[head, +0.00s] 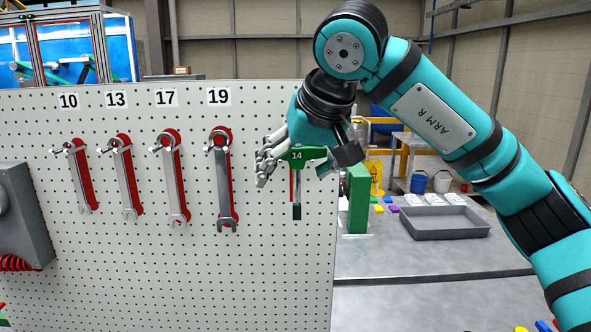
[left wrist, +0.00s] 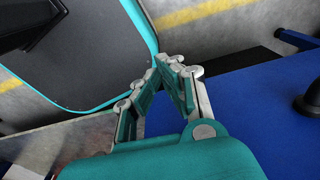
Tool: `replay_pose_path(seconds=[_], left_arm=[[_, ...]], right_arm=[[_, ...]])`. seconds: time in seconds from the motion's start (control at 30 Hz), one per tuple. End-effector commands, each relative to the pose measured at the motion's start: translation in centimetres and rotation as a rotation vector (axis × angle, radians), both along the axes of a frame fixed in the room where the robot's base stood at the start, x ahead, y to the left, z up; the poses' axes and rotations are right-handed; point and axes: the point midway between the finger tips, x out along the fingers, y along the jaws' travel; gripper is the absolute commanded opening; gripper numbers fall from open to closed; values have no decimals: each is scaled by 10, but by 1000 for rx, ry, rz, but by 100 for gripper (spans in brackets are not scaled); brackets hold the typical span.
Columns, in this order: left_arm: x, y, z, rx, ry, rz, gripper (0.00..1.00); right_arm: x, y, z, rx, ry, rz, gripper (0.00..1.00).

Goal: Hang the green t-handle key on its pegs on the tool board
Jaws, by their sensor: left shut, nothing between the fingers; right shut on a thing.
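The green t-handle key (head: 297,155), marked 14, is upright in the head view, with its handle across the top and its shaft pointing down. It is in front of the right part of the white tool board (head: 120,265). My right gripper (head: 307,157) is shut on the handle. A narrow red strip (head: 291,184) on the board shows just left of the shaft. The key's pegs are hidden behind the handle and fingers, and I cannot tell whether the key touches them. My left gripper (left wrist: 163,66) is shut and empty in the left wrist view.
Several wrenches, such as the 19 wrench (head: 222,180), hang on red outlines to the left. A grey box (head: 20,215) is at the board's left edge. Right of the board are a green block (head: 358,200) and a grey tray (head: 445,224) on a grey table (head: 420,263).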

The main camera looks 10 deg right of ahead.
Motion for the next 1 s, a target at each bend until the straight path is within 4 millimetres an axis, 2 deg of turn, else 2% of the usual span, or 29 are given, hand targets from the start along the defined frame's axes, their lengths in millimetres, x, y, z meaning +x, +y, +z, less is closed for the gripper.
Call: replay_pose_path(seconds=[1.0], left_arm=[[0, 0, 34, 0, 0, 0, 0]], right_arm=[[80, -16, 0, 1, 2, 1, 37]])
